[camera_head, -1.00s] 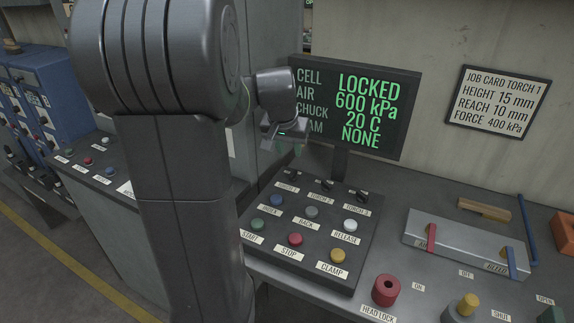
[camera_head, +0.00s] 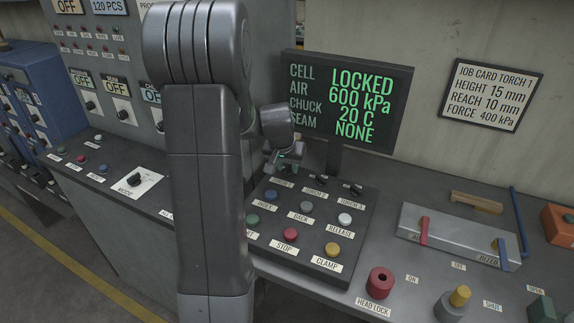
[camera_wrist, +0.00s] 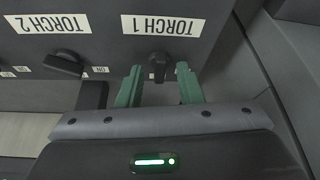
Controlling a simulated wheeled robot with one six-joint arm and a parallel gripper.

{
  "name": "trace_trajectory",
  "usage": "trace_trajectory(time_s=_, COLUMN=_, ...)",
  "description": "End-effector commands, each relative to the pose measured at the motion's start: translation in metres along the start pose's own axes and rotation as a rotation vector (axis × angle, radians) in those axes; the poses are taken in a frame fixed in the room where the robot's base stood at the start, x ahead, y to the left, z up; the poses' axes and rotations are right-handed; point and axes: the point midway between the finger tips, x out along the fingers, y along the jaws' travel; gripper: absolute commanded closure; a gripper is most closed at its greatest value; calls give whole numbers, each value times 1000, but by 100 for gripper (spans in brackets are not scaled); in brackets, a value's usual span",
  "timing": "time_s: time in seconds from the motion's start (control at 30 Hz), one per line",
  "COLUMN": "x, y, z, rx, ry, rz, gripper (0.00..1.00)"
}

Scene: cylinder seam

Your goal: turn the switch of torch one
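The torch 1 switch (camera_wrist: 158,66) is a dark knob beneath an upside-down TORCH 1 label (camera_wrist: 163,25) in the wrist view. My gripper (camera_wrist: 159,80) is open, with its two green fingers on either side of this switch. A gap shows on both sides, so the fingers do not appear to press on it. In the head view my gripper (camera_head: 286,160) is low over the back left of the button panel (camera_head: 268,226) and hides the torch 1 switch. The torch 2 switch (camera_wrist: 62,66) is to the left in the wrist view.
The torch 3 switch (camera_head: 355,190) and several coloured buttons share the panel. The screen (camera_head: 347,100) stands close behind, reading LOCKED, 600 kPa and SEAM NONE. A job card (camera_head: 492,95) hangs on the wall. A red head lock knob (camera_head: 380,282) is at the right.

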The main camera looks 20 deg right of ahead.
Motion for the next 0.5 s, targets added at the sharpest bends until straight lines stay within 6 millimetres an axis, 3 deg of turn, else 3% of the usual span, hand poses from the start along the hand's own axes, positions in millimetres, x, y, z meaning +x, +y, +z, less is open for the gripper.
trace_trajectory(time_s=0.07, x=0, y=0, z=0, rx=0, ry=0, rz=0, gripper=67)
trace_trajectory(time_s=0.23, x=0, y=0, z=0, rx=0, ry=0, rz=0, gripper=100)
trace_trajectory(time_s=0.5, x=2, y=-1, z=1, rx=17, ry=1, rz=8, gripper=100)
